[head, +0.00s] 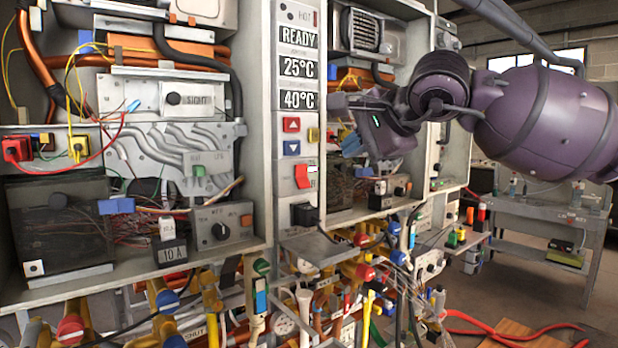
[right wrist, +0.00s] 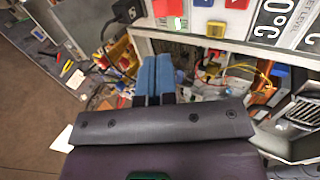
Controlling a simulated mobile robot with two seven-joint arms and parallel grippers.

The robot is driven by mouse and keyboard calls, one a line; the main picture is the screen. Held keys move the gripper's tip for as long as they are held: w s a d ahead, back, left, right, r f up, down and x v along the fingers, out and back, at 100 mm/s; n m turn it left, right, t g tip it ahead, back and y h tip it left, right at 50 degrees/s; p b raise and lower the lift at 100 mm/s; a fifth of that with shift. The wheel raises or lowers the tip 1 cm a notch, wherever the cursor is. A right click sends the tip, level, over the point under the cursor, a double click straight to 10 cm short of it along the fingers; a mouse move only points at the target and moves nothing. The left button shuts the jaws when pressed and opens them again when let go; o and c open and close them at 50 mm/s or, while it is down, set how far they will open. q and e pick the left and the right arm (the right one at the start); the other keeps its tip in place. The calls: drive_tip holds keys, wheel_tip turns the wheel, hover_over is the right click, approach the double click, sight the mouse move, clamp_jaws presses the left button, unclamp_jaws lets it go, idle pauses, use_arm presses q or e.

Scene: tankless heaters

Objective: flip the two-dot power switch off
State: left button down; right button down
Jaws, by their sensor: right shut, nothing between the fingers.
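A red rocker switch (head: 302,175) sits on the narrow white control panel, below the red and blue arrow buttons. It also shows at the top edge of the right wrist view (right wrist: 168,8). I cannot make out any dot marks, so I cannot tell whether it is the two-dot switch. My right gripper (head: 350,144) is right of the panel and a little above the switch. Its blue fingers (right wrist: 154,65) are shut and empty, and appear apart from the switch. My left gripper is not in view.
The panel carries READY, 25°C and 40°C displays (head: 299,68). A black plug with a cable (head: 305,214) is below the switch. Open heater cabinets with wires stand on both sides; valves and pipes (head: 160,300) crowd below. A grey bench (head: 550,208) stands at the right.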

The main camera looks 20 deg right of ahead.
drive_tip(key=p, duration=0.2)
approach(303, 182)
drive_tip(key=x, duration=0.7)
drive_tip(key=shift+w+a+f, duration=0.1)
drive_tip(key=shift+w+f, duration=0.1)
